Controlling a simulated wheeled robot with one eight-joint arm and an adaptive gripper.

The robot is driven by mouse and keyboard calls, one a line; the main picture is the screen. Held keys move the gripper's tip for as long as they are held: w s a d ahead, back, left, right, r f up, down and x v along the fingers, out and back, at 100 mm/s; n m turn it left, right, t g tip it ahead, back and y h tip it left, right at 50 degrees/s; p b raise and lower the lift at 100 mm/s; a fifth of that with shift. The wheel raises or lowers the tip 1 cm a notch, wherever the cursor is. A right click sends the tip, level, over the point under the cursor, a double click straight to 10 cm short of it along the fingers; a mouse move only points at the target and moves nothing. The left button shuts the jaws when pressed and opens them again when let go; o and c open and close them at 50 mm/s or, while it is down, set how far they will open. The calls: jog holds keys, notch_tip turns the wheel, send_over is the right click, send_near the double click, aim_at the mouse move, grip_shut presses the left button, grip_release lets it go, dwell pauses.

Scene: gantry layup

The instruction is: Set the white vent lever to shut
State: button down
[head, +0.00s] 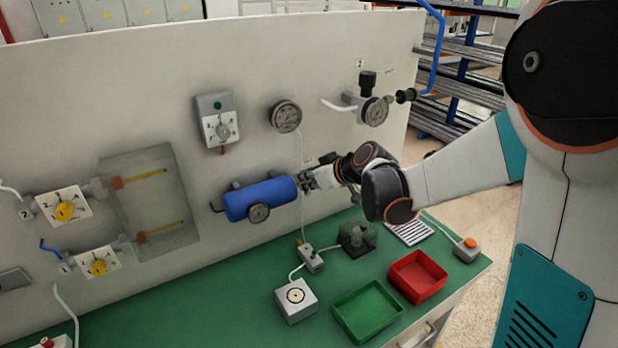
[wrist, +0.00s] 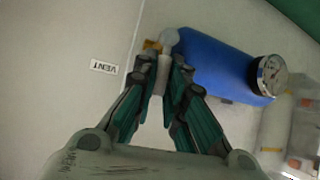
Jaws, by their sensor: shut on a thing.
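The white vent lever (wrist: 162,74) shows in the wrist view between my fingertips, beside a brass-coloured fitting (wrist: 151,46) at the end of the blue tank (wrist: 205,62). My gripper (wrist: 164,80) is shut on the lever. A "VENT" label (wrist: 104,67) is on the pale panel to the left of the fingers and appears upside down. In the head view my gripper (head: 308,181) is at the right end of the blue tank (head: 262,198), close to the panel. It hides the lever there, and I cannot read the lever's set position.
A gauge (head: 259,213) is on the tank's front. Another gauge (head: 285,116) and a valve (head: 374,110) are on the panel (head: 330,60) above. The green bench (head: 200,305) below bears a green tray (head: 367,311), a red tray (head: 417,277) and small devices. A thin tube hangs near my gripper.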

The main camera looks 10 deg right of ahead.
dwell(0.4)
jog(key=c, duration=1.7)
grip_release()
jog(key=shift+o, duration=0.2)
jog(key=v, duration=1.2)
jog(key=shift+s+a, duration=0.1)
